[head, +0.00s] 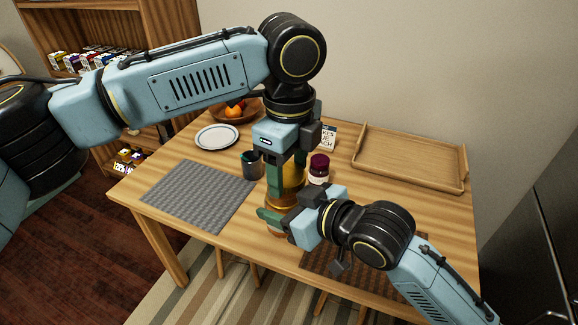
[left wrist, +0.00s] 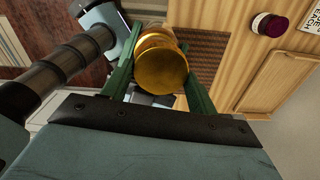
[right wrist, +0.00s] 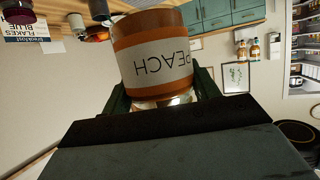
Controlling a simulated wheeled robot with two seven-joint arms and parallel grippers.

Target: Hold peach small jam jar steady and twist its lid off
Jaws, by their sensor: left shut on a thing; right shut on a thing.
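The peach small jam jar (right wrist: 155,55) shows in the right wrist view, with a white PEACH label on an orange-brown body. Its gold lid (left wrist: 162,66) faces the left wrist camera. In the head view my left gripper (head: 287,178) reaches down from above, its green fingers shut around the lid. My right gripper (head: 272,222) comes in from the lower right and is shut on the jar body. The fingers hide parts of the jar. I cannot tell whether the lid is loose or seated.
The wooden table (head: 190,160) holds a grey placemat (head: 200,196), a white plate (head: 218,137), a fruit bowl (head: 232,115) and a dark cup (head: 252,166). A dark-red-lidded jar (head: 319,170) stands close behind the grippers. A wooden tray (head: 405,160) lies at the back right.

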